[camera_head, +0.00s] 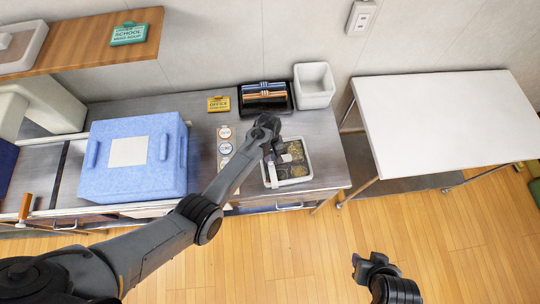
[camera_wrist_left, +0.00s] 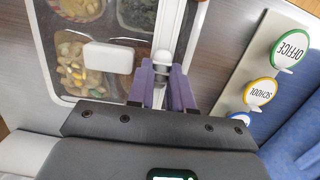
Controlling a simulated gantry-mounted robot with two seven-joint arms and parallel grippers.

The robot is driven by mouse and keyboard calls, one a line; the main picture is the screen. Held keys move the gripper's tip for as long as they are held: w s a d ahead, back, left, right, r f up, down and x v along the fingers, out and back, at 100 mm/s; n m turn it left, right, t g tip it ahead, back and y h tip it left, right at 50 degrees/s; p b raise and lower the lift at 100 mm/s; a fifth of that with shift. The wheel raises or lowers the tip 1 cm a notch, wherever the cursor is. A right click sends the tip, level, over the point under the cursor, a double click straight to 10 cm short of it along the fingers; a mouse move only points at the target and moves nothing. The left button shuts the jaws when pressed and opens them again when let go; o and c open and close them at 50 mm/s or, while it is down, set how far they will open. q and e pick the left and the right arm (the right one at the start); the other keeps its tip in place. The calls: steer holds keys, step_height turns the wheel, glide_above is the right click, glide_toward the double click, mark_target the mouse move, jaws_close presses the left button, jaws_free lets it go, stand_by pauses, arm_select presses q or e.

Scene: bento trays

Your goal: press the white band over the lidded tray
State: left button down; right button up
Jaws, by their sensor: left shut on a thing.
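The lidded tray (camera_head: 309,160) is a white-rimmed box on the metal counter, with food showing through its clear lid. In the left wrist view the tray (camera_wrist_left: 42,52) fills the upper left, with a white label (camera_wrist_left: 107,57) on the lid. The white band (camera_wrist_left: 169,26) runs along the tray's right side there. My left gripper (camera_head: 272,152) is over the tray. In the wrist view its purple fingers (camera_wrist_left: 162,82) are shut on the band near a rounded white end. The fingers and palm hide the rest of the band. My right gripper (camera_head: 370,262) hangs away over the floor.
A blue box (camera_head: 175,180) stands on the counter left of my arm. A black holder (camera_head: 266,107), a white bin (camera_head: 314,84) and a yellow OFFICE sign (camera_head: 218,104) are behind the tray. A white table (camera_head: 440,120) at right is bare.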

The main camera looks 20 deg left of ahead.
arm_select(q)
steer(key=shift+c, duration=1.9)
jaws_free()
steer(key=shift+r, duration=0.15)
step_height(320, 180, up, 8)
steer(key=p, duration=0.8)
steer(key=shift+f, duration=0.25)
steer(key=shift+r, duration=0.15)
steer(key=shift+c, duration=0.5)
